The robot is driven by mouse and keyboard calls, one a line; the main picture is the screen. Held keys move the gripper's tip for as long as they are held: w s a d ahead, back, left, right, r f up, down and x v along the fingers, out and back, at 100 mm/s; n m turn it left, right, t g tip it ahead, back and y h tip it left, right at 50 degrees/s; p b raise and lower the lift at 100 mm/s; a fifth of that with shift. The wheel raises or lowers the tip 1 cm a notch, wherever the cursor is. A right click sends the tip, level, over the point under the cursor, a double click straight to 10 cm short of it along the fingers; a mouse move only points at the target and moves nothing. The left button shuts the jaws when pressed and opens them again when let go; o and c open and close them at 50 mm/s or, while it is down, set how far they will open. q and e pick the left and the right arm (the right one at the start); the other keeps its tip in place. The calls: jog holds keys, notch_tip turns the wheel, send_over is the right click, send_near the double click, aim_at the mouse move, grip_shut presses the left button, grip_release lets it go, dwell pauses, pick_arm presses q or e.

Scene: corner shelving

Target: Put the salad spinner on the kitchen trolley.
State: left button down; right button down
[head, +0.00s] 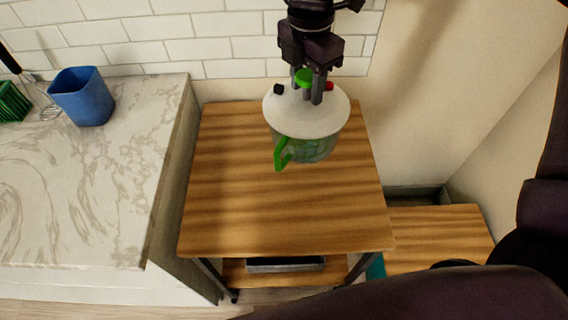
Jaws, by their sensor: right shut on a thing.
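The salad spinner (306,118) has a white lid, a green knob on top, a see-through bowl and a green handle pointing toward the front. My right gripper (308,88) comes down from the top of the head view and is shut on the spinner's green knob. The spinner is upright over the back part of the kitchen trolley (270,205), which has a striped wooden top. I cannot tell whether the bowl touches the trolley top or hangs just above it. My left gripper is not in view.
A marble counter (80,190) stands left of the trolley, with a blue cup (83,97) and a green container (12,102) on it. A tiled wall is behind. A lower wooden surface (435,235) is at the right. The trolley top's front is bare.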

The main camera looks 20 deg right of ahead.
aim_at(301, 71)
jog(key=n, duration=0.1)
jog(key=w+r+n, duration=0.1)
jog(key=n, duration=0.1)
jog(key=shift+w+a+r, duration=0.15)
jog(key=shift+w+a, duration=0.05)
jog(key=shift+w, duration=0.05)
jog(key=n, duration=0.1)
jog(key=w+r+n, duration=0.1)
jog(key=shift+n+b, duration=0.35)
jog(key=shift+n, duration=0.05)
jog(key=shift+f, duration=0.25)
notch_tip(301, 71, down, 16)
jog(key=shift+f+b, duration=0.2)
jog(key=shift+b, duration=0.9)
notch_tip(301, 71, down, 3)
